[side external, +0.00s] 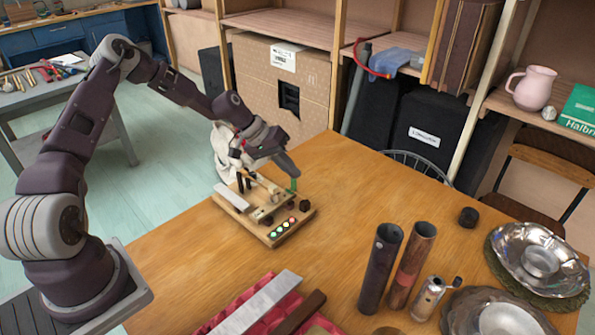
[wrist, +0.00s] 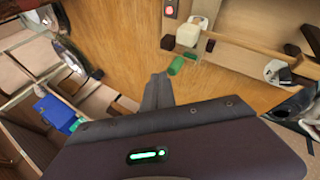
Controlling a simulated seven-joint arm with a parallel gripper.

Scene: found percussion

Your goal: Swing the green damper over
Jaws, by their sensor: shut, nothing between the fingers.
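The green damper (side external: 293,185) is a small green piece at the far right edge of a wooden board (side external: 243,221) with fittings on the table. In the wrist view the green damper (wrist: 176,66) shows just ahead and to the right of my fingertips, with a smaller green part beside it. My gripper (side external: 292,172) is shut and empty, its tips pointing down close to the damper. In the wrist view the closed fingertips (wrist: 159,78) appear apart from the green, but I cannot tell whether they touch it.
The board carries a metal bar (side external: 231,196), a black knob (side external: 304,205) and a row of lit buttons (side external: 283,227). Two upright tubes (side external: 381,265), a grinder (side external: 430,297) and metal dishes (side external: 540,262) stand to the right. The table between board and tubes is clear.

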